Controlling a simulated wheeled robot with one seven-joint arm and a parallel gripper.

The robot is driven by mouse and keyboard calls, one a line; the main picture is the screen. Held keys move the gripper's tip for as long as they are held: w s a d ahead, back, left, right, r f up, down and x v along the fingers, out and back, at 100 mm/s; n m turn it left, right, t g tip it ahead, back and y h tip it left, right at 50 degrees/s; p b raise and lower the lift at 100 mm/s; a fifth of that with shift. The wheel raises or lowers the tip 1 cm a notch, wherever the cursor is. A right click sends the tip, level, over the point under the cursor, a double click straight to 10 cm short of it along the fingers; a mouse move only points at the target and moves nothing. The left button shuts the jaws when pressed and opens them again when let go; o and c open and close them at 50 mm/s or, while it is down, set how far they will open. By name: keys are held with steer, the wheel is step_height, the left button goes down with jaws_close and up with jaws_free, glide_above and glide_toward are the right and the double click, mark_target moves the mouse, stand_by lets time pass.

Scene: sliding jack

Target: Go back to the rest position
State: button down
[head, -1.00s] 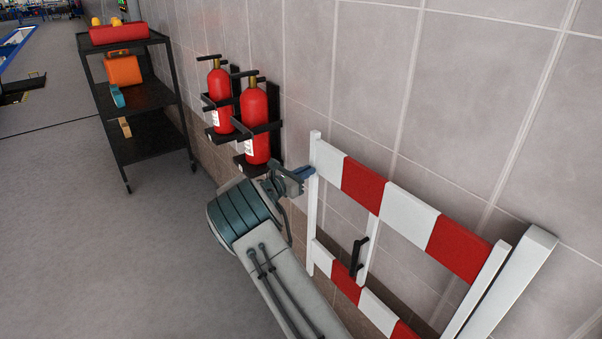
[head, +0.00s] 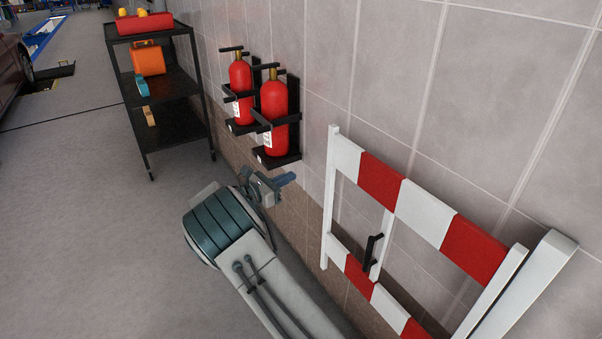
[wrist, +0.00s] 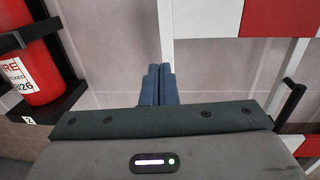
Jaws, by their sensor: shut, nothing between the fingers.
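My gripper (head: 286,180) is in the middle of the head view, at the end of my grey arm. Its blue fingers also show in the wrist view (wrist: 158,85), pressed together with nothing between them. It is in front of the tiled wall, between the fire extinguishers and the red and white barrier. The fingers appear clear of the barrier's left post. No other task object is in view.
A red and white barrier (head: 424,213) with a black handle (head: 372,252) stands at the wall on the right. Two red fire extinguishers (head: 274,112) hang in black brackets. A black shelf cart (head: 172,90) stands farther back. The floor (head: 75,230) on the left is clear.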

steer(key=s+d+r+m+g+y+p, duration=0.2)
steer(key=s+d+r+m+g+y, duration=0.15)
steer(key=s+d+r+m, duration=0.35)
steer(key=s+d+r+m+g+y+p, duration=0.25)
steer(key=s+d+m+g, duration=0.25)
steer(key=s+d, duration=0.4)
steer(key=s+a+r+m+y+p, duration=0.1)
steer(key=s+r+m+y, duration=0.1)
steer(key=s, duration=0.6)
steer(key=s+a+r+m+t+y+p, duration=0.1)
steer(key=s+r+m+y+p, duration=0.1)
steer(key=s+m, duration=0.4)
steer(key=s+a+r+m+y+p, duration=0.1)
steer(key=s+m+y, duration=0.4)
steer(key=s, duration=0.6)
steer(key=p+v, duration=0.1)
steer(key=v, duration=0.1)
steer(key=shift+r, duration=0.4)
steer(key=shift+w+a+t, duration=0.1)
steer(key=shift+w+t, duration=0.1)
steer(key=shift+t, duration=0.05)
